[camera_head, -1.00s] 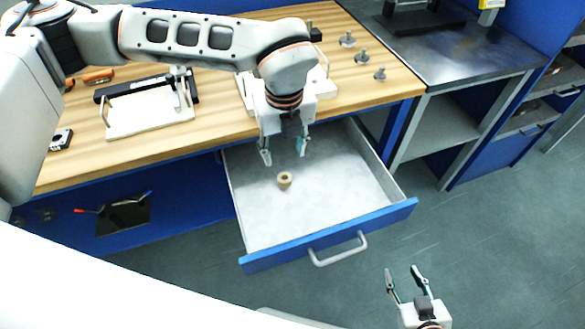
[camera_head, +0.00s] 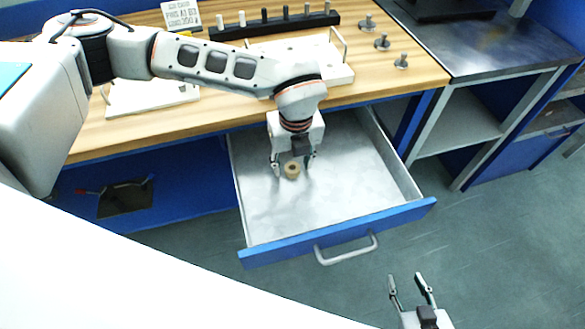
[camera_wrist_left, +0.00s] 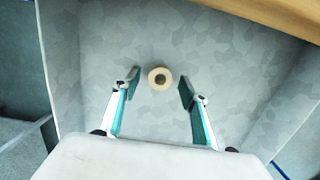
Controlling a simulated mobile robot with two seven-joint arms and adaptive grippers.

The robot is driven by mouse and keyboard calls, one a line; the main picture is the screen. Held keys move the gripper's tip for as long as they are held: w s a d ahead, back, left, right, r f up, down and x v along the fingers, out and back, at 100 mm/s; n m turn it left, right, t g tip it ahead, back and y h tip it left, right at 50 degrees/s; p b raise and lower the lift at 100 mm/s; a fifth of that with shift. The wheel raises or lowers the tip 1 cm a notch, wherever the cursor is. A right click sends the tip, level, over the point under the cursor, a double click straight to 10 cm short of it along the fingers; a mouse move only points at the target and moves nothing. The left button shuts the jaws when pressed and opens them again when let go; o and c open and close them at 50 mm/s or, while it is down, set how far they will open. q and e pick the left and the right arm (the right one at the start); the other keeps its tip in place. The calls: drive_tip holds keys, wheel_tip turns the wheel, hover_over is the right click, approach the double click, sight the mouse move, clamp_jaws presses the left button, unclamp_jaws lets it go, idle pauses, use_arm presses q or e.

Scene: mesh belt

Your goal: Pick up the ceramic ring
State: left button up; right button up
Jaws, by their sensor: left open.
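The ceramic ring (camera_head: 292,170) is a small tan ring with a dark hole. It stands on the grey floor of the open drawer (camera_head: 350,215). My left gripper (camera_head: 292,172) is open and low in the drawer, pointing down, with its fingers to either side of the ring in the head view. In the left wrist view the ring (camera_wrist_left: 160,78) shows between and slightly beyond the two fingertips (camera_wrist_left: 159,88), with gaps on both sides. My right gripper (camera_head: 411,285) is open and empty over the floor at lower right, apart from the drawer.
The wooden bench top (camera_head: 400,75) lies above the drawer. It carries a black rack with several pegs (camera_head: 275,25), a white tray (camera_head: 320,80) and several metal weights (camera_head: 382,42). The blue drawer front (camera_head: 340,232) and side walls surround the ring; the drawer is otherwise clear.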

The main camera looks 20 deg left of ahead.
use_arm(q)
drive_tip(key=shift+f, duration=0.35)
drive_tip(key=c, duration=1.1)
drive_tip(key=shift+w+r, duration=0.1)
drive_tip(key=shift+r, duration=0.1)
